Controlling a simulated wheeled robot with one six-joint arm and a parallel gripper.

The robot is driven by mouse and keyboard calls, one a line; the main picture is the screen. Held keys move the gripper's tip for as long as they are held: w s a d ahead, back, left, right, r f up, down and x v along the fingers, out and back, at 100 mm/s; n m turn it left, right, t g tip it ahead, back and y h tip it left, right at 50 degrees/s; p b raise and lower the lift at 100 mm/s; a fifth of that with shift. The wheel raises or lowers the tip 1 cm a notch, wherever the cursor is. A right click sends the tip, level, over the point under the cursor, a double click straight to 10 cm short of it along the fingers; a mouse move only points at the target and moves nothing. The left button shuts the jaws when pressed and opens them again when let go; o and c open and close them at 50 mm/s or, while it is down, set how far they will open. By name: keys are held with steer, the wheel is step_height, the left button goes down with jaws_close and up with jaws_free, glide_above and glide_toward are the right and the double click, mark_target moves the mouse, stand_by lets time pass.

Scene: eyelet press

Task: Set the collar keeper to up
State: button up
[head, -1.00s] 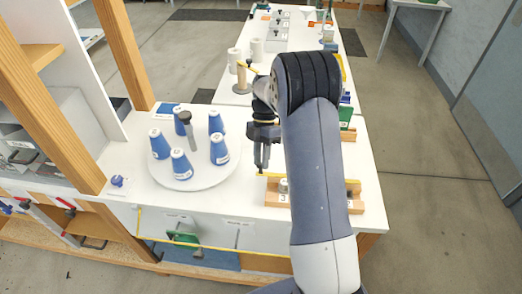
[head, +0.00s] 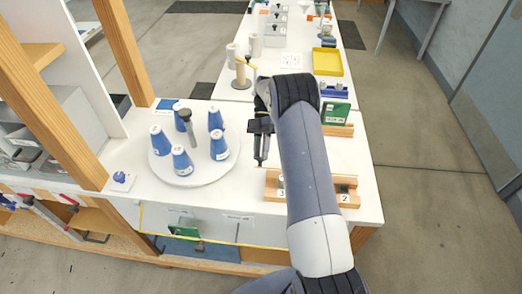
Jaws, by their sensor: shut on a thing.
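My gripper (head: 261,162) points down over the white table, just behind the left end of a wooden block rack (head: 272,188). Its fingers are close together. A thin yellow piece (head: 258,167) shows at the fingertips, and most of it is hidden. I cannot make out a collar keeper for certain, nor its setting. My arm covers the middle of the rack and part of the table behind it.
A round white turntable (head: 190,178) with several blue cones (head: 182,160) stands to the left. A green block (head: 335,112) and a yellow tray (head: 328,62) are at the right. A blue knob (head: 119,178) sits front left.

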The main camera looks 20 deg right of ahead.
steer(key=o, duration=1)
steer(key=shift+r, duration=0.1)
